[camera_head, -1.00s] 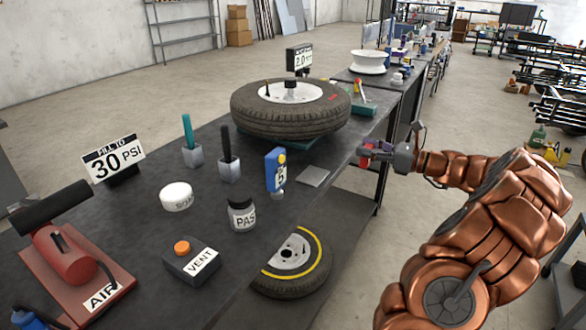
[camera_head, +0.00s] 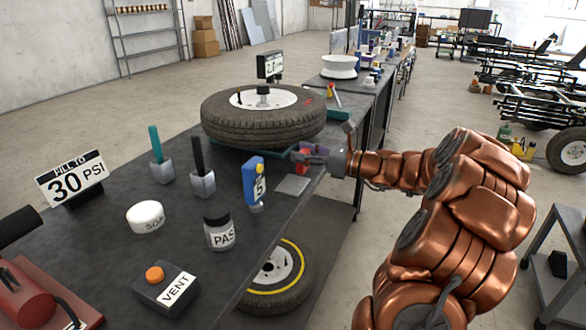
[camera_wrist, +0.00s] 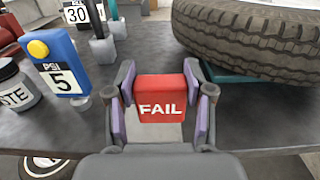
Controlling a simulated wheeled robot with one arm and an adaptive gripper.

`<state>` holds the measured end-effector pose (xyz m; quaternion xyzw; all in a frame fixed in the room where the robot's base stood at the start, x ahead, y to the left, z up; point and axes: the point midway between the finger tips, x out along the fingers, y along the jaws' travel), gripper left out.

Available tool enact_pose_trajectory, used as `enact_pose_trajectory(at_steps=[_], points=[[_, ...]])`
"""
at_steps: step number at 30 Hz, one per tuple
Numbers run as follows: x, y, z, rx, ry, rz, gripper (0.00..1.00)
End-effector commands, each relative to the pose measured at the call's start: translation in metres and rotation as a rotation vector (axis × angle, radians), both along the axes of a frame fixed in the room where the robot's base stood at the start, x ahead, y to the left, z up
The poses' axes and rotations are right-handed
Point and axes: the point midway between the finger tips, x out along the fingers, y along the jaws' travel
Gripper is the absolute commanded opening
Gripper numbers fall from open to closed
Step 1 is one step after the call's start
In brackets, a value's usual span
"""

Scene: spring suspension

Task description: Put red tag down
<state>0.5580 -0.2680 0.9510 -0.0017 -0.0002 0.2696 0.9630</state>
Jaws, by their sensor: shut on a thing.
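The red tag (camera_wrist: 161,100), a block with white letters "FAIL", sits between the fingers of my gripper (camera_wrist: 160,104) in the wrist view. My gripper is shut on it. In the head view my gripper (camera_head: 305,160) reaches in from the right over the edge of the dark table (camera_head: 125,255), and the red tag (camera_head: 302,158) shows as a small patch at its fingers. A flat grey plate (camera_head: 293,185) lies on the table just below and in front of the gripper. In the wrist view, part of the plate shows beneath the tag. Whether the tag touches anything is unclear.
A tyre (camera_head: 262,118) lies on a teal support behind the gripper. A blue gauge (camera_head: 254,180) marked 5 stands left of the plate. A paste jar (camera_head: 219,231), white tub (camera_head: 146,217) and VENT box (camera_head: 166,289) stand nearer. Another tyre (camera_head: 285,280) is below the table edge.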

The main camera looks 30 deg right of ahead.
Motion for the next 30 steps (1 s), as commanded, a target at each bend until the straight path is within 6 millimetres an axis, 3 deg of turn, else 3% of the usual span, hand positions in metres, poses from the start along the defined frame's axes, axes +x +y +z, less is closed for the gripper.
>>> enact_pose_trajectory(at_steps=[10, 18, 30], points=[[0.012, 0.029, -0.006, 0.002, 0.004, 0.000, 0.23], [0.011, 0.027, -0.037, 0.002, 0.001, -0.001, 0.23], [0.012, 0.027, -0.040, 0.002, 0.000, -0.001, 0.23]])
